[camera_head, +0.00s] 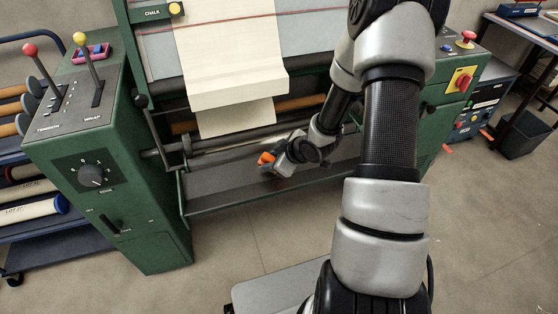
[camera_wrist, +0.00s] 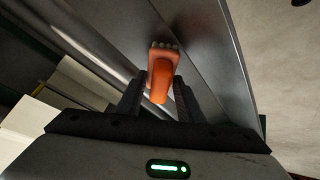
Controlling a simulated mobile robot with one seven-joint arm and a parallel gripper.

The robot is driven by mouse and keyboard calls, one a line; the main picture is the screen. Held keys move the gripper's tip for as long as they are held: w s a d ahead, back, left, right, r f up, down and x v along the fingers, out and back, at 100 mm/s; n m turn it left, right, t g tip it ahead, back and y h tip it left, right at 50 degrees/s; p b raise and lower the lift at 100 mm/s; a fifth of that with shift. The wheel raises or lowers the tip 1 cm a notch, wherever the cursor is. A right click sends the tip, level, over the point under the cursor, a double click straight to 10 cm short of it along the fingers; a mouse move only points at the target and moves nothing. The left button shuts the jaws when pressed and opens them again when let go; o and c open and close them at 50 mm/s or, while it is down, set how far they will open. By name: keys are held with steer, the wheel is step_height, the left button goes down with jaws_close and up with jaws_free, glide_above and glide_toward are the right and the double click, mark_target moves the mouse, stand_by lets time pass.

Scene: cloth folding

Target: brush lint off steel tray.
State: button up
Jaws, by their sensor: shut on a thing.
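The steel tray (camera_head: 228,193) is a long grey trough under the rollers at the front of the green machine. It also shows in the wrist view (camera_wrist: 205,45) as a smooth dark grey surface. My gripper (camera_head: 273,161) is over the tray, left of its middle. In the wrist view its two dark fingers (camera_wrist: 158,95) are shut on an orange brush (camera_wrist: 160,80). The brush has pale bristle tufts at its far end, pointing towards the tray. I cannot tell whether the bristles touch the tray. No lint can be made out.
Cream cloth (camera_head: 235,115) hangs down over the rollers above the tray. A steel roller (camera_head: 215,142) runs close behind the tray. A green control cabinet (camera_head: 150,215) with levers stands at the left. Open floor (camera_head: 230,245) lies in front.

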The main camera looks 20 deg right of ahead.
steer(key=shift+a+f+b, duration=0.1)
steer(key=shift+a+b, duration=0.6)
steer(key=shift+a, duration=0.65)
steer(key=shift+a+b, duration=0.3)
steer(key=shift+a, duration=0.45)
steer(key=shift+r, duration=0.2)
step_height(320, 180, up, 6)
steer(key=s+p, duration=0.2)
steer(key=p, duration=0.2)
steer(key=shift+s+f, duration=0.15)
steer(key=shift+f, duration=0.05)
steer(key=r+p, duration=0.1)
steer(key=s+r+p, duration=0.1)
steer(key=shift+r, duration=0.35)
